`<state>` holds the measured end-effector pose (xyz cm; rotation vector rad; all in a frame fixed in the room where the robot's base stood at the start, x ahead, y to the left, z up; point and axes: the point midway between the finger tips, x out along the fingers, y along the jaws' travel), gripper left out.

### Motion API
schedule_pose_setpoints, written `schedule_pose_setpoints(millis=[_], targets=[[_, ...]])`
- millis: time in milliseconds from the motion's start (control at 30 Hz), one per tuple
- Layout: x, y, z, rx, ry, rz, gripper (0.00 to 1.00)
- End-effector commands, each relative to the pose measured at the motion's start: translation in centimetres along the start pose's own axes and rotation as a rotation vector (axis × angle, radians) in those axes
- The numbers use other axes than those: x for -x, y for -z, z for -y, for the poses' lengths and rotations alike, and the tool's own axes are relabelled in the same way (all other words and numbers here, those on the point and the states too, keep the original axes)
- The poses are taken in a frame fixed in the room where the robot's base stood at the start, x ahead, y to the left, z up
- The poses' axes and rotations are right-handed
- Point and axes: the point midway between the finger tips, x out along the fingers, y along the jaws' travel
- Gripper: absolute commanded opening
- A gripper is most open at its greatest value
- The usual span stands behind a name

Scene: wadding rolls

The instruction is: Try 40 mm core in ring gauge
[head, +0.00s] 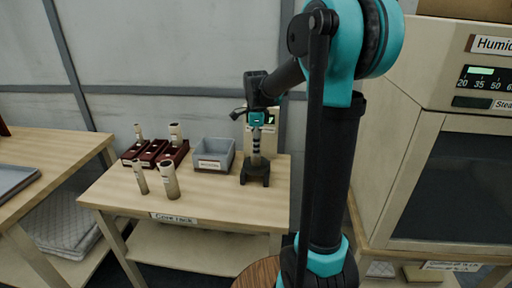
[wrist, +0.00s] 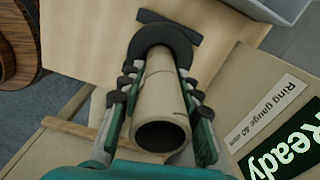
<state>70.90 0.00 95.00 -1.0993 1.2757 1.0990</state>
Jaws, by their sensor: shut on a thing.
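My gripper (head: 257,122) is shut on a pale beige tubular core (head: 256,150) and holds it upright over the dark ring gauge (head: 255,178) at the right end of the table. In the wrist view, the core (wrist: 157,88) sits between both fingers of my gripper (wrist: 158,95), its open near end facing the camera. Its far end meets the black ring of the gauge (wrist: 186,48). Whether it has entered the ring, and how deep, I cannot tell. A sign (wrist: 268,108) beside it reads "Ring gauge 40 mm", with a display (wrist: 285,150) showing "Ready".
A grey bin (head: 214,155) stands left of the gauge. Dark red racks (head: 172,153) hold upright cores. A thin core (head: 140,178) and a thicker core (head: 170,182) stand at the front of the table (head: 215,205). A humidity cabinet (head: 450,150) is at the right.

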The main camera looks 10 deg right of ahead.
Motion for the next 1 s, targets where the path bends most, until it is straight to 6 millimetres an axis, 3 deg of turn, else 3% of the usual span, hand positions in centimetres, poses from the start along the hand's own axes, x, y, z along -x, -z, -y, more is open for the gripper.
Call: schedule_pose_setpoints(millis=[1000], targets=[[-1.04,0.0,0.0,0.0,0.0,0.0,0.05]])
